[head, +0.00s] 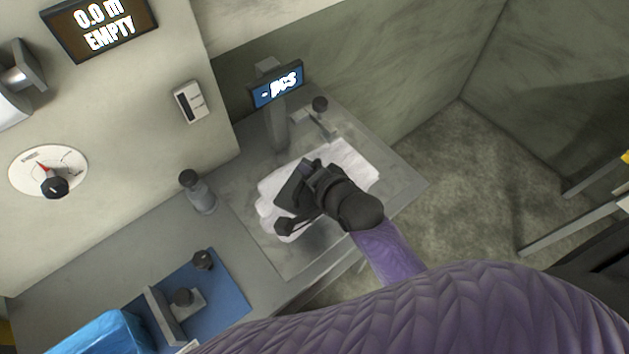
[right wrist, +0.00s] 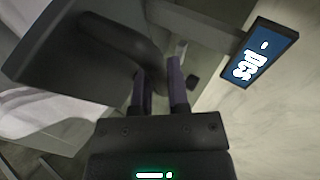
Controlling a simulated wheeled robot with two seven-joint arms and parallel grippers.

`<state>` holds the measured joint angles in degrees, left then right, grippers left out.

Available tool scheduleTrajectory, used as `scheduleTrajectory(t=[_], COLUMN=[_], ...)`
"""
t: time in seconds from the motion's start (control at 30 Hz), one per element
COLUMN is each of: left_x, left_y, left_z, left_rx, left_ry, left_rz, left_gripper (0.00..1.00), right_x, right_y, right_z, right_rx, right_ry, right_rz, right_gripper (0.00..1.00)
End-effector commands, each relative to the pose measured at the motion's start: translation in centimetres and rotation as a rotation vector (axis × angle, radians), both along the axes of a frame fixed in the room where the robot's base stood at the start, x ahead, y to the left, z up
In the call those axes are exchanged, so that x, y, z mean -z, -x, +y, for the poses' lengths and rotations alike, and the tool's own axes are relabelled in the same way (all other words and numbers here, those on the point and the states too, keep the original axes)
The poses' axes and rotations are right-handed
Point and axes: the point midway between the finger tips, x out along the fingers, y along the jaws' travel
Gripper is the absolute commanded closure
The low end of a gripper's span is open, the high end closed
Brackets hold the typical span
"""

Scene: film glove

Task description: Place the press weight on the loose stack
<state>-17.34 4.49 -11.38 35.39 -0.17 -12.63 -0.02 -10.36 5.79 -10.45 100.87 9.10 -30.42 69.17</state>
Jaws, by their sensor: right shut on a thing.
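The press weight, a dark grey plate with a curved handle, shows in the right wrist view (right wrist: 75,60) and in the head view (head: 293,185). My right gripper (head: 312,186) is shut on its handle; the fingers show in the right wrist view (right wrist: 158,88). The loose stack (head: 350,162) is a spread of white, thin sheets on the grey counting-scale platform. The weight is over the stack's left-middle part and hides some of it. I cannot tell whether it touches the stack. My left gripper is not in view.
A scale display (head: 276,88) on a post (head: 279,130) stands behind the stack. A grey bottle-like item (head: 197,192) stands to the left. A blue mat (head: 222,291) with a dark-knobbed grey fixture (head: 160,312) and a blue block (head: 105,335) are at lower left.

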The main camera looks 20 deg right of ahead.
Motion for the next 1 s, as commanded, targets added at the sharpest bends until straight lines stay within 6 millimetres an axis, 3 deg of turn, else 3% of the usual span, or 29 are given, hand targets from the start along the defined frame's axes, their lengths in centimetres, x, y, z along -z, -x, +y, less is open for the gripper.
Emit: scheduleTrajectory(t=[0.27,0.83,0.87,1.0], left_x=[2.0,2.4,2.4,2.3], left_y=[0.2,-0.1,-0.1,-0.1], left_z=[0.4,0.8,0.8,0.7], left_rx=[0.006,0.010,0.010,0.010], left_ry=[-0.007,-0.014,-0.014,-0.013], left_rz=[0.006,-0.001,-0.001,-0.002], left_gripper=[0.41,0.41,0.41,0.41], right_x=[4.7,5.7,5.8,5.7], right_y=[-0.1,-0.1,0.0,0.0], right_z=[0.0,0.0,0.0,0.0], right_rx=[-0.001,0.001,0.000,0.000], right_ry=[0.000,-0.001,0.000,0.000], right_rz=[-0.004,-0.005,-0.002,-0.002], right_gripper=[1.00,1.00,0.78,0.48])
